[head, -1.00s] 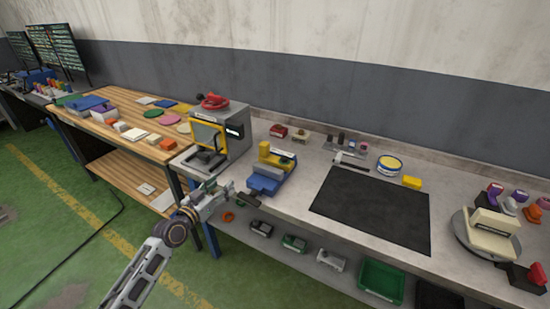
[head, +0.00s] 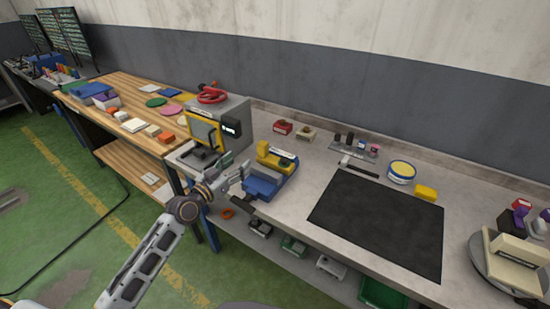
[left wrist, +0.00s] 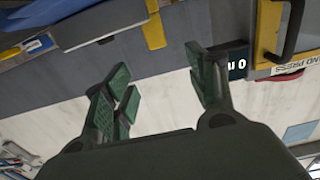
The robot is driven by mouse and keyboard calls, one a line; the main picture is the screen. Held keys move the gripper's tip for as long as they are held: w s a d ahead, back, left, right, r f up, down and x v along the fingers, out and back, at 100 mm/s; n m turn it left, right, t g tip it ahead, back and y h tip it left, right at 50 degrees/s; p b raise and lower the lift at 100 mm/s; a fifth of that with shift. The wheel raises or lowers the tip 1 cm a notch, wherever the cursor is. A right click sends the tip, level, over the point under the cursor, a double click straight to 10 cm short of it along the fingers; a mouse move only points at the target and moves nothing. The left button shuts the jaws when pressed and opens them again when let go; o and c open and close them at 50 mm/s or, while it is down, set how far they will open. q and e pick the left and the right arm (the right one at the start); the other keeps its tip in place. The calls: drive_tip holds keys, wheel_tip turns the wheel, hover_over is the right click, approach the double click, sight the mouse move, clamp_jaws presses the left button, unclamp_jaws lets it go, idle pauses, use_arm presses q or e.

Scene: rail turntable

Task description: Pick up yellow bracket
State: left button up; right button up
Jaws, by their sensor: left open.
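A yellow bracket-like part (head: 275,157) sits on a blue fixture (head: 262,187) on the grey bench, just right of the press. My left gripper (head: 236,174) is open and empty, at the bench's front edge, left of the blue fixture and apart from the yellow part. In the left wrist view its green-padded fingers (left wrist: 160,78) are spread with nothing between them. A yellow strip (left wrist: 154,25) shows beyond them near the top; I cannot tell for sure that it is the same part. My right gripper is not in view.
The grey press (head: 232,125) with a red handwheel stands close behind my left gripper. A black mat (head: 375,222) covers the middle of the bench. A yellow block (head: 425,192) and a round tin (head: 401,171) lie behind it. A turntable (head: 487,262) is at right.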

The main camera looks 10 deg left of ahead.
use_arm(q)
approach(260, 146)
drive_tip(key=shift+w, duration=1.05)
drive_tip(key=shift+r+p+x, duration=0.1)
drive_tip(key=shift+p+x, duration=0.2)
drive_tip(key=shift+x, duration=0.4)
drive_tip(key=shift+r+p+x, duration=0.15)
drive_tip(key=shift+p+x, duration=0.1)
drive_tip(key=shift+x, duration=0.4)
drive_tip(key=shift+w+d, duration=0.2)
drive_tip(key=shift+d, duration=0.1)
drive_tip(key=shift+w+d, duration=0.1)
drive_tip(key=shift+w, duration=0.1)
drive_tip(key=shift+p+x, duration=0.35)
drive_tip(key=shift+x, duration=2)
drive_tip(key=shift+d+f, duration=0.15)
drive_tip(key=shift+f, duration=0.05)
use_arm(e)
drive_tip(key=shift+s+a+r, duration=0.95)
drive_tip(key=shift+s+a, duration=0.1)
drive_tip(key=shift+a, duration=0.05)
